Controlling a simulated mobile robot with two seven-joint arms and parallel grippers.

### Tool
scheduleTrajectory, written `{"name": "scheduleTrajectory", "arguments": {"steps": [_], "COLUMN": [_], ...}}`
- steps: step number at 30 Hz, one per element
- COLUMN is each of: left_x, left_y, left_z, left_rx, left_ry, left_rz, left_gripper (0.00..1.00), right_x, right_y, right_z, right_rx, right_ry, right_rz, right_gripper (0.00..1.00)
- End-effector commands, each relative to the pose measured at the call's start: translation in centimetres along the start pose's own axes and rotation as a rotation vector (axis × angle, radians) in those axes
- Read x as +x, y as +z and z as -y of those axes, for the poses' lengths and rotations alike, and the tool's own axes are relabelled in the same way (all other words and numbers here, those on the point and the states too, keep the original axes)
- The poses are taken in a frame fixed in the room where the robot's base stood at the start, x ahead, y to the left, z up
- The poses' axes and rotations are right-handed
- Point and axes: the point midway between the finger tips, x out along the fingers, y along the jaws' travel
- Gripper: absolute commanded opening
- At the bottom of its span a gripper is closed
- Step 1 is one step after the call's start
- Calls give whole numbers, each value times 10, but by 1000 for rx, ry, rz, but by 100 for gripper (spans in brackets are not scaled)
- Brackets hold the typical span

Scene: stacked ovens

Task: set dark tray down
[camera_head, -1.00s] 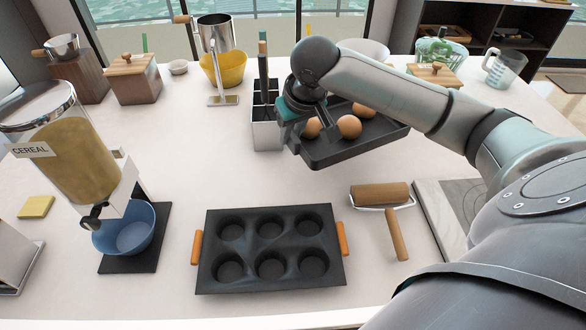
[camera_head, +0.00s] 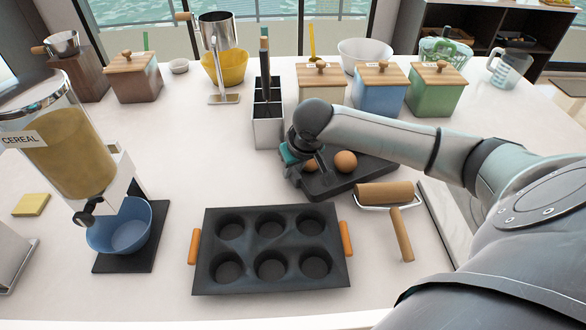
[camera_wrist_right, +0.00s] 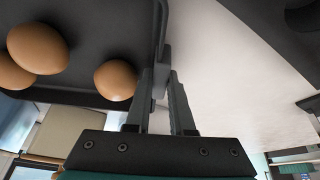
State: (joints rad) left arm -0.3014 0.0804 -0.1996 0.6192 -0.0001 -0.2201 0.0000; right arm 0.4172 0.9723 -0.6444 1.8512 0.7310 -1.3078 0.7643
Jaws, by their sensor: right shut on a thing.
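The dark tray (camera_head: 352,181) with brown eggs on it is low over the white counter, behind the rolling pin; I cannot tell whether it touches the counter. My right gripper (camera_head: 304,164) is at its left edge and is shut on its rim. In the right wrist view the gripper's fingers (camera_wrist_right: 163,92) pinch the rim of the tray (camera_wrist_right: 88,22). Eggs (camera_wrist_right: 38,48) lie in the tray on the left of that view. Part of the tray is hidden behind my right arm. My left gripper is out of view.
A black muffin pan (camera_head: 271,287) with orange handles lies in front. A rolling pin (camera_head: 384,193) is close to the tray's near right side. A utensil holder (camera_head: 267,134) and lidded boxes (camera_head: 380,97) stand behind. Bare counter (camera_head: 205,150) is on the left.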

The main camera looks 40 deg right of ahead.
Motion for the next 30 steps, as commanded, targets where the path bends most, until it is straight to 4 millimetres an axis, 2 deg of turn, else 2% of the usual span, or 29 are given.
{"name": "scheduleTrajectory", "arguments": {"steps": [5,6,14,23,26,30], "left_x": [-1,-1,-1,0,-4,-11], "left_y": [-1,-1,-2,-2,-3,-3], "left_z": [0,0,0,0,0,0], "left_rx": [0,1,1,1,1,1], "left_ry": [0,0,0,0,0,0], "left_rz": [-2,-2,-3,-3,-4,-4], "left_gripper": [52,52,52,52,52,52], "right_x": [0,2,2,-1,-11,-37], "right_y": [-1,1,1,-1,-1,-1], "right_z": [0,0,0,0,0,0], "right_rx": [-1,0,0,0,-1,-2], "right_ry": [2,0,0,0,0,1], "right_rz": [-4,0,0,-1,-1,-1], "right_gripper": [0,22,51,51,51,51]}}
